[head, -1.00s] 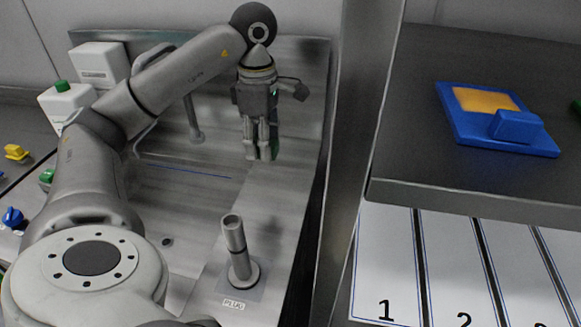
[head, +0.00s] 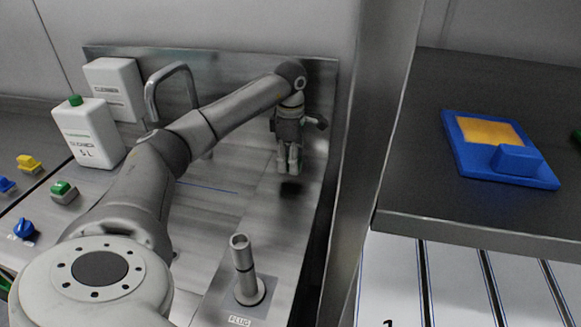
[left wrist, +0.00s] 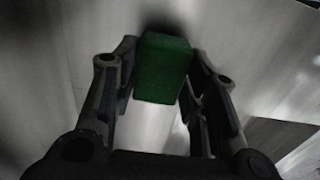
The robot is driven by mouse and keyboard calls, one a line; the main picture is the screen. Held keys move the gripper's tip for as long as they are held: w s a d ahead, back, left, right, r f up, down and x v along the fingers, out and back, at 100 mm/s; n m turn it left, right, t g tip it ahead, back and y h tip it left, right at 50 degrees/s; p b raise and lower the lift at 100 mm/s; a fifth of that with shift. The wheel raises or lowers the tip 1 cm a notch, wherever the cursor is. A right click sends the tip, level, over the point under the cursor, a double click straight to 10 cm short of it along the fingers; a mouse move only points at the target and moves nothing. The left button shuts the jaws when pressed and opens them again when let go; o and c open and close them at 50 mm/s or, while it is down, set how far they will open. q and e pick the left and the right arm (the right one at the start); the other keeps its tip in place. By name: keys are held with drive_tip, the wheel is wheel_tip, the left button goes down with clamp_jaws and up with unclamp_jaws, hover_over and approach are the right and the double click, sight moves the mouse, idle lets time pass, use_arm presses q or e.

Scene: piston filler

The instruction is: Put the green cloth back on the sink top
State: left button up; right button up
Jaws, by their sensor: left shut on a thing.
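My left gripper (head: 289,170) is over the right part of the steel sink top (head: 277,228), near the back panel, pointing down. In the left wrist view, the green cloth (left wrist: 163,68) shows as a dark green block between the two fingers (left wrist: 160,85). The gripper is shut on it. In the head view the cloth is hidden behind or between the fingers. A dark shadow lies on the steel just below the fingertips; whether the cloth touches the surface I cannot tell. My right gripper is not in view.
A grey upright tube (head: 243,268) stands in front of the gripper on the sink top. A curved tap (head: 172,72) and white canisters (head: 90,131) are at the left. A steel post (head: 372,150) and a shelf with a blue-and-yellow piece (head: 497,148) are at the right.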

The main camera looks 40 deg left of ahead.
use_arm(q)
drive_tip(key=shift+a+f+p, duration=0.1)
drive_tip(key=shift+f+p, duration=0.25)
drive_tip(key=shift+f, duration=1.3)
drive_tip(key=shift+f, duration=0.15)
drive_tip(key=o, duration=1.1)
drive_tip(key=shift+c, duration=0.2)
wheel_tip(320, 180, up, 12)
drive_tip(key=shift+r+b, duration=0.2)
drive_tip(key=shift+b, duration=0.2)
